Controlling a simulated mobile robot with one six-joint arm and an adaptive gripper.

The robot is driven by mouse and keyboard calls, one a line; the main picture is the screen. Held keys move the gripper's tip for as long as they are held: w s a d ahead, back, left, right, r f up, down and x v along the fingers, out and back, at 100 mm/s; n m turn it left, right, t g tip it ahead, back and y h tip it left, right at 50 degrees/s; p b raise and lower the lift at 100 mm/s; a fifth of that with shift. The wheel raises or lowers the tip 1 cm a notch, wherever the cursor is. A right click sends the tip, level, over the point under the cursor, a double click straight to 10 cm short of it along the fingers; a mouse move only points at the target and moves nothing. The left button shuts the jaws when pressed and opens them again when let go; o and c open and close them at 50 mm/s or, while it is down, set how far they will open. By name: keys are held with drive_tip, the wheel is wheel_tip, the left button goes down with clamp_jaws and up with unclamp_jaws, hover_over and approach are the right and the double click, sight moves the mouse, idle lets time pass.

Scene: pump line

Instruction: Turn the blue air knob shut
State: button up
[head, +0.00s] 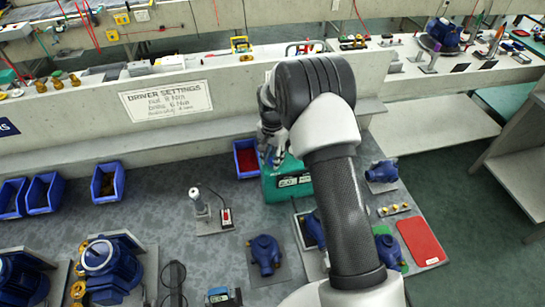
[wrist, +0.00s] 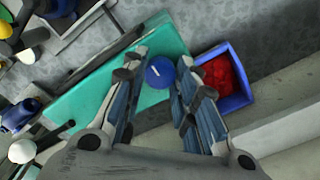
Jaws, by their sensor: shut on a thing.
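The blue air knob (wrist: 160,72) shows in the wrist view as a round blue cap with a pale line across it. It sits over the teal case (wrist: 92,88). My gripper (wrist: 158,74) has its fingertips on both sides of the knob and is shut on it. In the head view my gripper (head: 270,145) is at the far side of the teal case (head: 292,183), and my arm covers part of the view.
A blue bin (head: 246,158) with red contents stands left of the teal case; more blue bins (head: 107,183) are further left. A blue pump part (head: 265,253), a red pad (head: 421,241) and a switch box (head: 226,219) lie on the bench. A ledge with a sign (head: 166,102) runs behind.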

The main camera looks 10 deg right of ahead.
drive_tip(key=o, duration=1)
drive_tip(key=shift+o, duration=0.2)
wheel_tip(320, 180, up, 12)
idle(0.4)
